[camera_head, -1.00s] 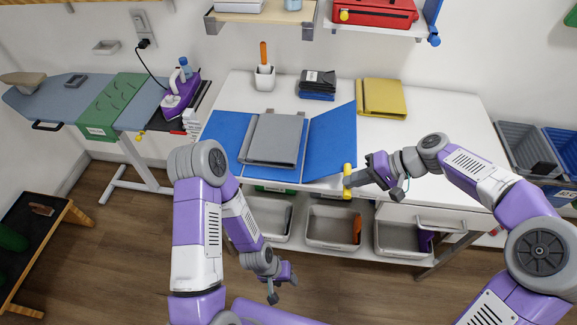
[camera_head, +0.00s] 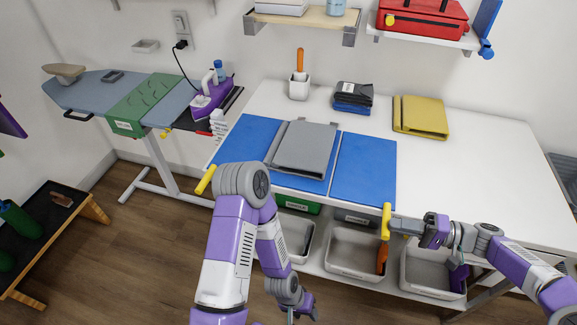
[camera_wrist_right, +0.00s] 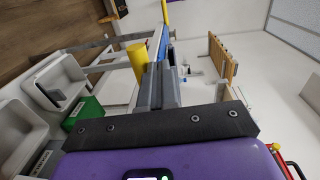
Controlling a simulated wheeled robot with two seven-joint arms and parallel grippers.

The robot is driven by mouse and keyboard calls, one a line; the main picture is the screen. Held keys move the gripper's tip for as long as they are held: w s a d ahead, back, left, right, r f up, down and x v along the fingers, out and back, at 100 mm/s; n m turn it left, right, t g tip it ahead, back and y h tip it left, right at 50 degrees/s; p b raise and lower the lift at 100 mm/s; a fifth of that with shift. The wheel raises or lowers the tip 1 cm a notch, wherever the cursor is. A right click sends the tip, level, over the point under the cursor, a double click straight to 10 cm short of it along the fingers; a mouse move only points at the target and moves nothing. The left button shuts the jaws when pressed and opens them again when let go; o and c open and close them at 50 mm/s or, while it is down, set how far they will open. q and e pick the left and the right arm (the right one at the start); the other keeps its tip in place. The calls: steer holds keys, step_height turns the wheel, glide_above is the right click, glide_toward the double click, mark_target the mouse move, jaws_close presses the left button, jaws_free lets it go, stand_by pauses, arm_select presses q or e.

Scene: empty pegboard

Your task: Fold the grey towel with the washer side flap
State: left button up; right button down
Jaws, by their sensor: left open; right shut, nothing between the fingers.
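The grey towel (camera_head: 304,150) lies as a narrow rectangle on the middle of the blue folding board, with a strip showing along its left edge. The board's right flap (camera_head: 364,170) lies about flat on the table, bare. The left flap (camera_head: 243,140) is also flat and bare. A yellow handle (camera_head: 386,220) is at the right flap's front edge; another (camera_head: 205,180) is at the left. My right gripper (camera_head: 396,224) is shut and empty right beside the right handle, which also shows in the wrist view (camera_wrist_right: 137,56). My left gripper (camera_head: 303,312) is open and empty, low in front of the table.
The white table (camera_head: 470,170) has free room to the right. A yellow folded cloth (camera_head: 420,117), a dark and blue stack (camera_head: 353,98) and a white holder (camera_head: 299,88) stand behind the board. Grey bins (camera_head: 352,254) sit below. The ironing board (camera_head: 140,98) is at left.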

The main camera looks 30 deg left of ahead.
stand_by(0.6)
steer(key=w+d+r+p, duration=0.2)
steer(key=d+r+p, duration=0.25)
steer(key=d, duration=0.65)
steer(key=s+a+f+m+t+h, duration=0.1)
steer(key=s+a+f+m+h, duration=0.2)
steer(key=f, duration=0.6)
steer(key=s+a+f+m+h, duration=0.25)
steer(key=a+f, duration=0.25)
steer(key=f, duration=0.5)
steer(key=s+d+f+t+h, duration=0.1)
steer(key=s+f+h, duration=0.2)
steer(key=s+f, duration=0.3)
steer(key=s+d+f+t+h, duration=0.1)
steer(key=s+f+h, duration=0.3)
steer(key=s, duration=0.8)
step_height(320, 180, down, 2)
steer(key=shift+f+t+b, duration=0.2)
steer(key=shift+t+b, duration=0.1)
steer(key=shift+t, duration=0.3)
